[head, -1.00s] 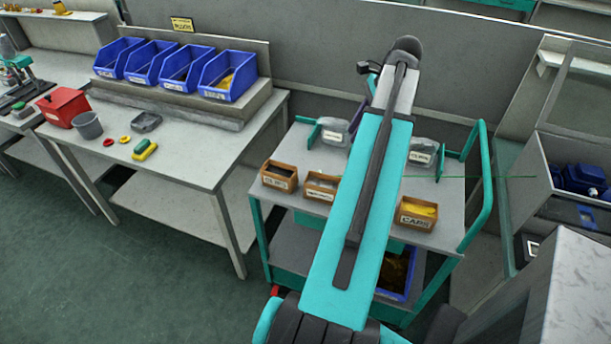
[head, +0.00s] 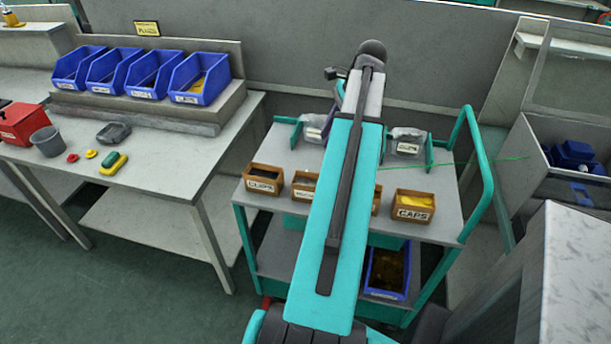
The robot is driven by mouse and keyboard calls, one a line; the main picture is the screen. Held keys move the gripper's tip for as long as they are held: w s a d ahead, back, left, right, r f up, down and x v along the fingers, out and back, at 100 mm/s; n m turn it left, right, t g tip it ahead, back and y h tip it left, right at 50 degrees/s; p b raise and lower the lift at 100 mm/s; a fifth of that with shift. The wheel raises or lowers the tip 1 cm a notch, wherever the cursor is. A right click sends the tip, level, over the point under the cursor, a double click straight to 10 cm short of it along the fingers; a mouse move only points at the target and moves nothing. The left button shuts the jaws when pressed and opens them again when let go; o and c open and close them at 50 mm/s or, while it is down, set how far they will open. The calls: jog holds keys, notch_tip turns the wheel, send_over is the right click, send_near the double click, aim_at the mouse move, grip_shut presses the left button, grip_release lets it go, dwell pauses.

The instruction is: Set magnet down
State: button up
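I cannot make out a magnet in the head view. My teal arm reaches away over the cart (head: 450,205), and its wrist end stands above the cart's far edge. My gripper is hidden behind the arm, so neither its fingers nor anything in them shows. A small purple part shows at the left of the wrist, too little to tell what it is.
The cart carries a CAPS box (head: 413,207), a box at its left (head: 263,180) and a clear bag (head: 408,142). The workbench (head: 165,180) holds blue bins (head: 200,78), a red box (head: 22,124), a grey cup (head: 48,141) and a green-yellow block (head: 113,164).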

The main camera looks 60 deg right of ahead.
jog(key=p+x, duration=0.1)
jog(key=x, duration=0.7)
jog(key=shift+w+f, duration=0.2)
jog(key=shift+f, duration=0.05)
jog(key=shift+a, duration=0.2)
jog(key=shift+p+x, duration=0.6)
jog(key=shift+x, duration=2)
jog(key=shift+w, duration=0.15)
jog(key=shift+r, duration=0.1)
grip_shut()
jog(key=shift+r, duration=0.1)
